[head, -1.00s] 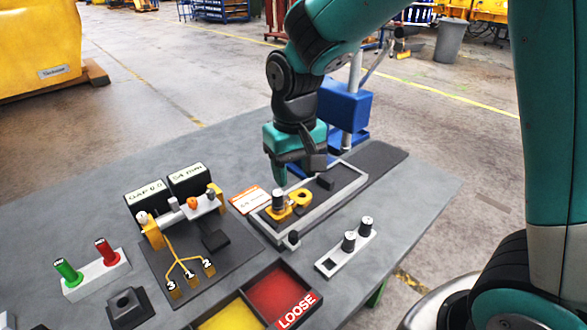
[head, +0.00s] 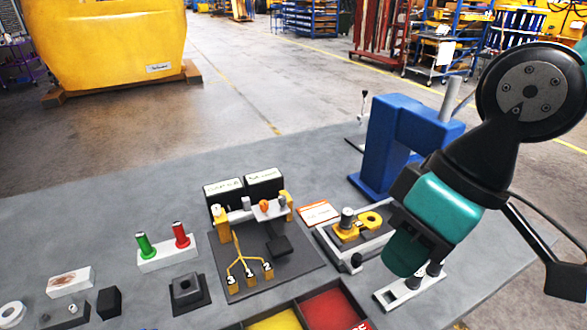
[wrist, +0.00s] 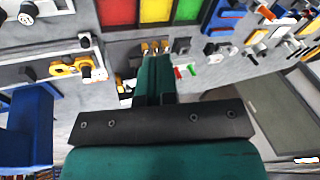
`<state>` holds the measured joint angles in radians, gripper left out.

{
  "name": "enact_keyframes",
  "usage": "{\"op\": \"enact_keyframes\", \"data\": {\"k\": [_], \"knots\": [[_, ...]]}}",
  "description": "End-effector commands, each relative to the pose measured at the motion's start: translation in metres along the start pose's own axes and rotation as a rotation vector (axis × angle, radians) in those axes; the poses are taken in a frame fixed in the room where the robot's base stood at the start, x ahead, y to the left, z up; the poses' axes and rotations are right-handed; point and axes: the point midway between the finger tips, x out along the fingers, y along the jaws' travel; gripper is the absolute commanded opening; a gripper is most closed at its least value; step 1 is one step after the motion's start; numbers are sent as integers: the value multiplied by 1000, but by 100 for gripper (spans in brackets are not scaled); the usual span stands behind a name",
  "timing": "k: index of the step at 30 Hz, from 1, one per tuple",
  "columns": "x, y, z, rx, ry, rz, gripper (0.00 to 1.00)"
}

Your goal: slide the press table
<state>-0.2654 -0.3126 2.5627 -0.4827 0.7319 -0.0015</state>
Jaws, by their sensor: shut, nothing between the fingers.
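The press table (head: 329,243) is a light grey frame at the right of the bench, in front of the blue press (head: 385,150). A yellow casting (head: 346,235) with a round hole lies in it beside an upright grey pin (head: 347,218). A dark knob (head: 356,261) stands at its near edge. My teal gripper (head: 400,262) is shut and empty. It hangs to the right of the casting in the head view and hides the table's right end. In the wrist view the fingers (wrist: 155,78) are together, and the yellow casting (wrist: 62,66) lies to their left, apart from them.
A grey holder (head: 388,298) with upright pegs stands partly behind my gripper. Red (head: 330,308) and yellow (head: 272,322) bins lie in front. Green (head: 144,245) and red (head: 181,235) posts stand left.

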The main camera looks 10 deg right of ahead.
Motion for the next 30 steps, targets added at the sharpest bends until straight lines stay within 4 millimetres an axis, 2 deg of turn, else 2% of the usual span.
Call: {"op": "enact_keyframes", "data": {"k": [2, 5, 8, 9, 12, 15, 18, 24, 30], "knots": [[6, 4, -3, 9, -5, 11, 0], [29, 22, -14, 51, -27, 72, 0], [70, 49, -38, 125, -48, 203, 0], [90, 60, -49, 155, -51, 272, 0], [135, 80, -80, 218, -22, 457, 0], [170, 88, -105, 256, 43, 627, 0], [194, 87, -123, 275, 119, 756, 0], [208, 82, -138, 289, 208, 868, 0], [219, 100, -140, 292, 210, 876, 0]]}}
